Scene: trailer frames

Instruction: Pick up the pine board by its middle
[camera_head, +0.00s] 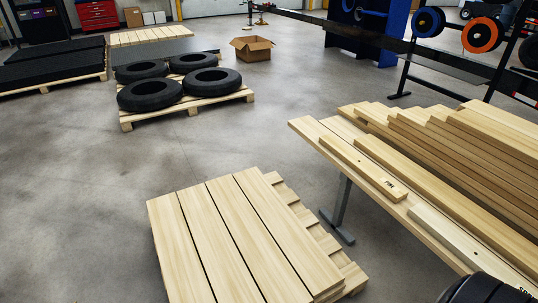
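A short pale board (362,168) with dark lettering near its front end, which seems to read "PINE", lies flat on a long wooden bench top (400,212) at the right. It has a small dark mark along its face. A longer board (440,200) lies beside it on the right, and a paler board (455,240) lies nearer to me. Neither of my grippers shows. A black rounded part in the bottom right corner seems to be part of my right arm.
Stacked planks (470,150) fill the bench's far side. A metal leg (341,205) supports the bench. A pallet of boards (240,240) stands low in front. Tires (150,95) on a pallet, a cardboard box (252,48) and a weight rack (408,65) stand farther back. Open floor lies left.

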